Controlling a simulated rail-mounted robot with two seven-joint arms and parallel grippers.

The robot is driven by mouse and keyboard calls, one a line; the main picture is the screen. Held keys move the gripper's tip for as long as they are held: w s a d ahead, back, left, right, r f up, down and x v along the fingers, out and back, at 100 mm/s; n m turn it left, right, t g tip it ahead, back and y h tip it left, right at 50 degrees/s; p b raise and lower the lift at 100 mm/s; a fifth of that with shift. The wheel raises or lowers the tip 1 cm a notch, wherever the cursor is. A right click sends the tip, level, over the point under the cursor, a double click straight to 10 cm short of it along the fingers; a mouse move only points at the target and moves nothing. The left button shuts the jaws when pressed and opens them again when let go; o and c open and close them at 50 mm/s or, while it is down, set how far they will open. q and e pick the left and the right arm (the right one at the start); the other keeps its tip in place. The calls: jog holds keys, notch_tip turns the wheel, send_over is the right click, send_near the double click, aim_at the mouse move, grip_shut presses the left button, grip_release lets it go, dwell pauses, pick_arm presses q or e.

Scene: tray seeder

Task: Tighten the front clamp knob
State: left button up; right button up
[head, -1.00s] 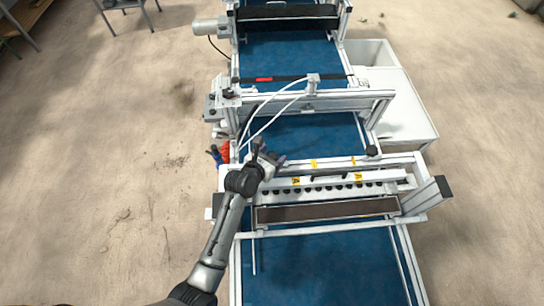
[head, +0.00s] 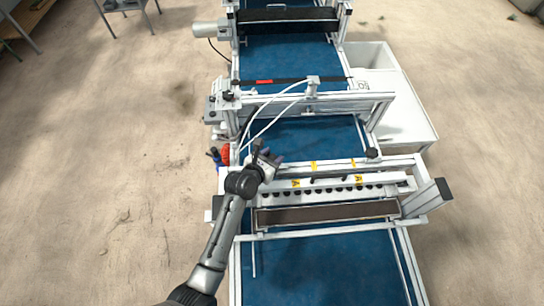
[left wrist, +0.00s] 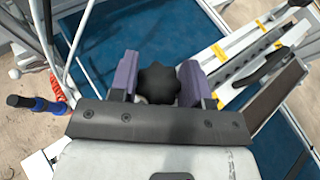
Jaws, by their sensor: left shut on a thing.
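A black star-shaped clamp knob (left wrist: 158,83) sits between the two purple-grey fingers of my left gripper (left wrist: 158,80) in the left wrist view. The fingers are on opposite sides of the knob, and the gripper is shut on it. In the head view my left gripper (head: 268,156) is at the left side of the machine frame, at the left end of the white seeder bar (head: 330,183). There the gripper and wrist hide the knob. My right gripper is not in view.
A second black knob (head: 372,153) stands on the right side of the frame. A white gantry (head: 330,103) with hoses crosses the blue belt (head: 310,135) behind. A red coiled hose (left wrist: 58,88) and a blue-black fitting (left wrist: 35,104) lie left of my gripper. A white bin (head: 405,120) stands right.

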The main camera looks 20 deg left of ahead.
pick_arm(q)
jog(key=shift+m+h, duration=0.3)
jog(key=shift+h, duration=0.1)
jog(key=shift+m+g+h, duration=0.3)
jog(key=shift+m+h, duration=0.4)
jog(key=m+g+h, duration=0.1)
jog(key=m+h, duration=0.1)
jog(key=shift+m+g+h+p, duration=0.3)
jog(key=shift+p, duration=0.1)
jog(key=m+g+h, duration=0.3)
jog(key=shift+m, duration=0.3)
jog(key=m+g+h, duration=0.1)
jog(key=m+g, duration=0.1)
jog(key=shift+m+g+h+b, duration=0.3)
jog(key=shift+m+g, duration=0.1)
jog(key=m+g+h+b, duration=0.1)
jog(key=m+g, duration=0.2)
jog(key=shift+g, duration=0.4)
jog(key=shift+m+g+b, duration=0.85)
jog(key=shift+m+g, duration=0.95)
jog(key=shift+g, duration=0.1)
jog(key=shift+s+d+m+g, duration=0.1)
jog(key=shift+m+g, duration=0.2)
